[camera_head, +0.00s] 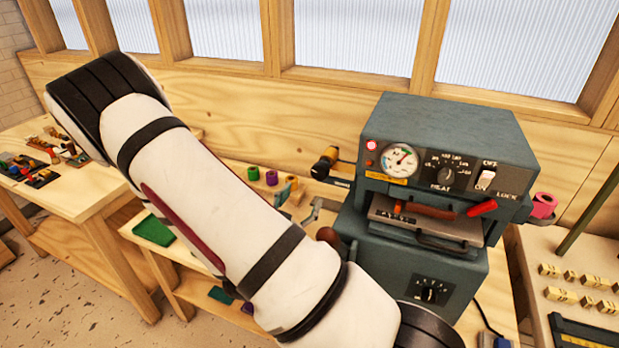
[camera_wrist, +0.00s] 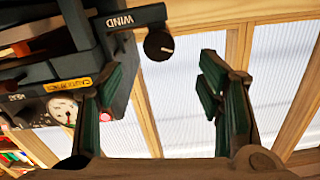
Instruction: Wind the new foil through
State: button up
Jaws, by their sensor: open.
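The grey foil machine (camera_head: 450,135) stands on the bench in the head view, with a gauge, a HEAT dial and an ON/OFF/LOCK switch. A yellow-and-black roll-like thing (camera_head: 326,162) sits at its left and a pink roll (camera_head: 543,205) at its right. In the wrist view, an arm marked WIND (camera_wrist: 125,20) ends in a dark round knob (camera_wrist: 158,44). My gripper (camera_wrist: 162,78) is open and empty, its green-padded fingers well apart. The knob lies just beyond the gap between the fingertips. My gripper is out of sight in the head view.
Small green, purple and orange rolls (camera_head: 271,177) stand on the bench behind my arm. A green tray (camera_head: 154,230) lies at the bench's left. A side table (camera_head: 570,245) with brass-coloured blocks stands at the right. Windows line the back wall.

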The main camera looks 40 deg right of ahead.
aim_at(318, 175)
jog(key=w+d+b, duration=0.1)
jog(key=d, duration=0.3)
jog(key=w+d+n, duration=0.1)
jog(key=w+d, duration=0.1)
jog(key=d, duration=0.1)
jog(key=w+d+n+b, duration=0.1)
jog(key=d, duration=0.3)
jog(key=shift+w+d+r+b, duration=0.1)
jog(key=shift+w+d+b, duration=0.15)
jog(key=shift+d+b, duration=0.1)
jog(key=c, duration=1.2)
